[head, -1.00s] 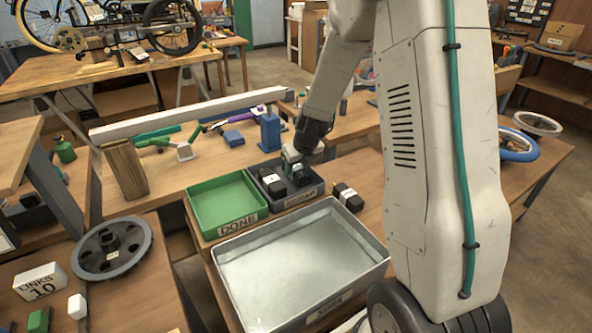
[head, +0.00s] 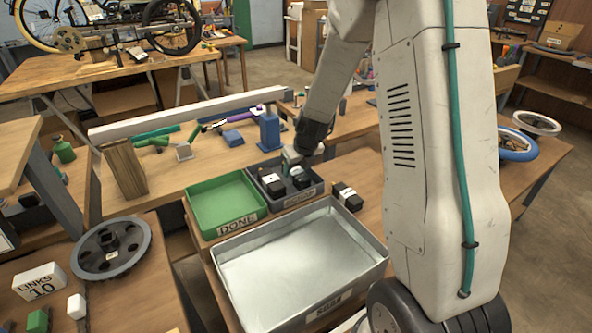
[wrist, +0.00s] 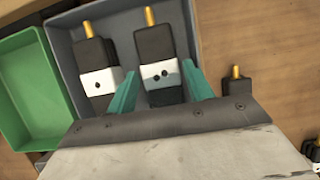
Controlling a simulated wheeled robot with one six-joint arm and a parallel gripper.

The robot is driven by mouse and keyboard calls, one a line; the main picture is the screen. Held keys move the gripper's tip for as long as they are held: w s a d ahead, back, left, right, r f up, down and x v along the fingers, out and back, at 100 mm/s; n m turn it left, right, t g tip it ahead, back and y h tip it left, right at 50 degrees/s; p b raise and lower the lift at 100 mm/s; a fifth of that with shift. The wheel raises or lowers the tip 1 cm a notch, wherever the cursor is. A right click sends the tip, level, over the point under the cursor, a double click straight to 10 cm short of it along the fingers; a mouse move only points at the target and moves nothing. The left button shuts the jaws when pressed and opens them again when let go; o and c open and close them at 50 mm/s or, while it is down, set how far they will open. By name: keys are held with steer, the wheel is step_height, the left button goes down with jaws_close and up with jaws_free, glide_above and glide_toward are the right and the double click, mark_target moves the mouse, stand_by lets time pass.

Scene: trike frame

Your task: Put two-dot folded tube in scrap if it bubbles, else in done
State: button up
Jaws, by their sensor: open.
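The two-dot folded tube (wrist: 163,77), black with a white band and a brass tip, lies in the dark grey tray (wrist: 120,42). In the head view, the tray (head: 292,202) has a label that looks like SCRAP. My gripper (wrist: 161,84) is open, its teal fingers on either side of the two-dot tube; I cannot tell whether they touch it. It also shows above the tray in the head view (head: 289,158). A second black tube (wrist: 96,78) lies to its left in the same tray. The green DONE tray (head: 215,193) looks empty.
A wide metal tray (head: 300,262), its label apparently SOAK, stands in front, with no tube visible in it. Another black tube (head: 346,196) is on the wood right of the grey tray. A blue block-like stand (head: 270,130) rises behind the trays.

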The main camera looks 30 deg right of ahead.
steer(key=s+a+r+n, duration=0.2)
steer(key=s+r+n, duration=0.2)
steer(key=r, duration=0.4)
steer(key=s+a+r+n, duration=0.2)
steer(key=s+r+n, duration=0.1)
steer(key=s+r, duration=0.3)
steer(key=s+a+r+n+g, duration=0.1)
steer(key=s+a+r+n, duration=0.2)
steer(key=s+n, duration=0.5)
steer(key=s+a+r+n+g, duration=0.1)
steer(key=s+a+r+n, duration=0.1)
steer(key=s+n, duration=0.6)
steer(key=s+a+r+n+g, duration=0.1)
steer(key=s+a+r+n, duration=0.2)
steer(key=s+n, duration=0.5)
steer(key=r+n, duration=0.1)
steer(key=n, duration=0.4)
steer(key=shift+s+a, duration=0.3)
steer(key=shift+s, duration=0.05)
